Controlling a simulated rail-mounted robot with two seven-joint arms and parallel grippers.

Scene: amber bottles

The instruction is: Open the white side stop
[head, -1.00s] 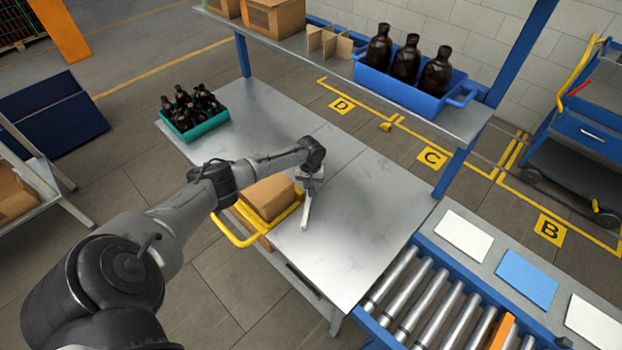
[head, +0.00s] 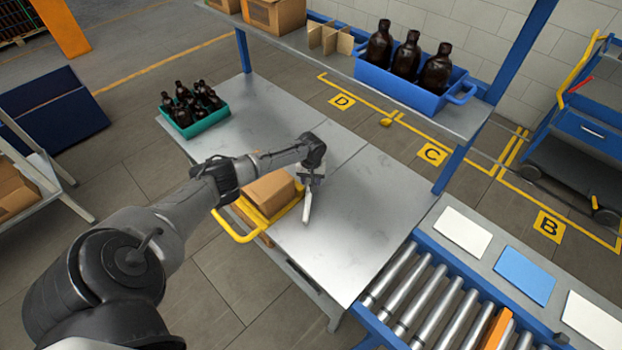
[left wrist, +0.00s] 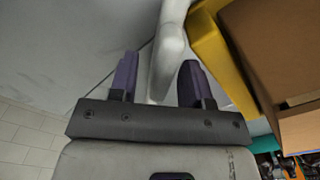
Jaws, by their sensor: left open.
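The white side stop (head: 307,207) is a narrow pale bar at the table, beside the yellow frame (head: 237,230) that holds a cardboard box (head: 269,192). In the left wrist view the white bar (left wrist: 168,45) runs between the two dark fingers of my left gripper (left wrist: 158,68). The fingers are apart, with a gap beside the bar. In the head view my left gripper (head: 310,178) points down at the bar, and its fingers are hard to make out. My right gripper is not in view.
A teal crate of brown bottles (head: 212,117) stands at the table's far left corner. A blue crate (head: 400,83) with three large bottles is on the raised shelf (head: 330,60). A roller conveyor (head: 425,300) lies to the right. The metal table (head: 365,225) is clear right of the bar.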

